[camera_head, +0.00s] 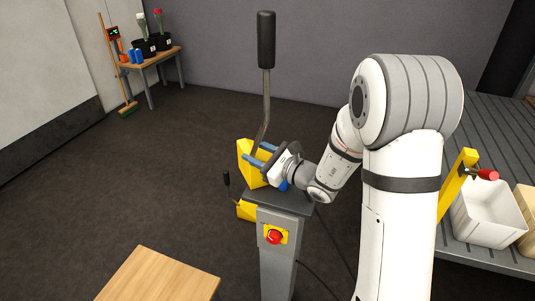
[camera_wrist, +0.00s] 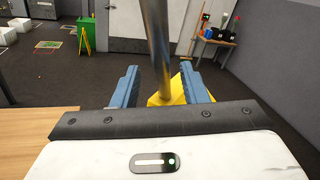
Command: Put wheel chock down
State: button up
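A yellow block (camera_head: 245,158) shows just beyond my gripper (camera_head: 255,155) in the head view. It also shows low between the fingers in the wrist view (camera_wrist: 176,94). I cannot tell whether this block is the wheel chock, and no other clear chock shows. A grey metal rod (camera_wrist: 157,45) with a black grip (camera_head: 266,40) rises at the block. In the wrist view the rod stands between my two blue fingers, with gaps on both sides. My gripper is open, and nothing is clamped in it. The lower part of the block is partly hidden by my gripper.
A grey pedestal (camera_head: 281,255) with a red button (camera_head: 274,237) stands under my gripper. A wooden surface (camera_head: 160,278) is at front left. A slatted grey table (camera_head: 500,130) with a white bin (camera_head: 487,218) is at right. The floor at left is clear.

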jog(key=shift+w+a+f, duration=0.1)
jog(key=shift+w+a, duration=0.3)
jog(key=shift+a, duration=0.05)
grip_shut()
jog(key=shift+s, duration=0.1)
dwell(1.0)
